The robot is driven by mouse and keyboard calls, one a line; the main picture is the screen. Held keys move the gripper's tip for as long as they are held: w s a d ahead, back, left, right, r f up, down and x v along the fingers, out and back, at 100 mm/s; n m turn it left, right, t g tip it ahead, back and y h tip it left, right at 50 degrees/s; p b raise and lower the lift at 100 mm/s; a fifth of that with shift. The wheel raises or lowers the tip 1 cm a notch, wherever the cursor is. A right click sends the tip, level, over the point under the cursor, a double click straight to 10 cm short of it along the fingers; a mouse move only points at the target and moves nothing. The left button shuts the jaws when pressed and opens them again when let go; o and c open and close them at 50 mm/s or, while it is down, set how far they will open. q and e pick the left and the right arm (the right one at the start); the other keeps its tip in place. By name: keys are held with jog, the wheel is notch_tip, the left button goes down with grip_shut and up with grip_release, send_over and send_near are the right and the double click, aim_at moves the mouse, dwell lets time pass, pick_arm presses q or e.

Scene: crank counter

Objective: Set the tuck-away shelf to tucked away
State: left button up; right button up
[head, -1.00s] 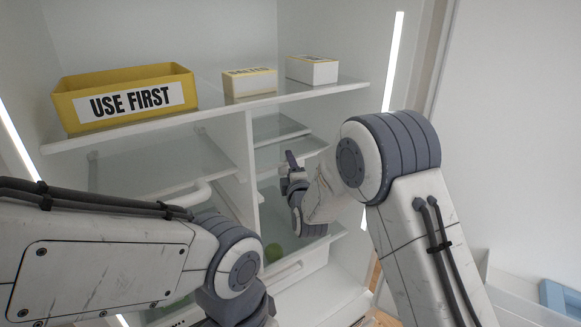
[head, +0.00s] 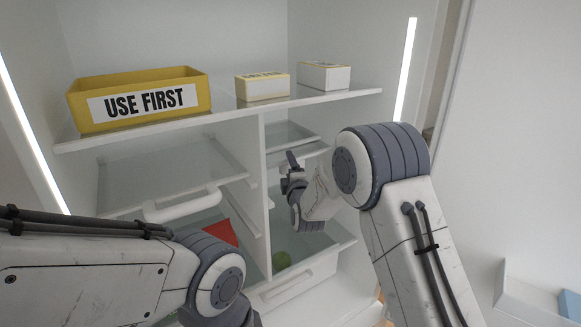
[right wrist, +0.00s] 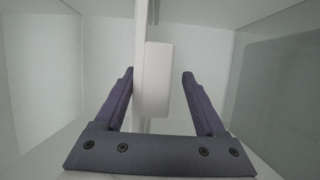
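The tuck-away shelf seems to be the glass shelf (head: 291,136) with a white front edge in the right compartment of the fridge; I cannot tell for certain. My right gripper (head: 291,166) is in front of that compartment, just below this shelf, partly hidden by its own wrist. In the right wrist view my right gripper (right wrist: 158,75) is open. A white block (right wrist: 153,80) on a long white edge (right wrist: 139,55) lies between its fingers, with a gap on both sides. My left gripper is out of the head view, below its forearm.
A yellow USE FIRST bin (head: 78,110) and two small boxes (head: 262,87) (head: 324,76) stand on the upper shelf (head: 225,116). A glass shelf (head: 150,172), a white bar (head: 182,205) and a red item (head: 222,232) are on the left.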

jog(key=shift+r, duration=0.1)
dwell(0.3)
jog(key=s+d+b, duration=0.1)
jog(key=s+b, duration=0.2)
jog(key=s, duration=0.7)
jog(key=shift+s+d+b, duration=0.15)
jog(key=shift+b, duration=0.15)
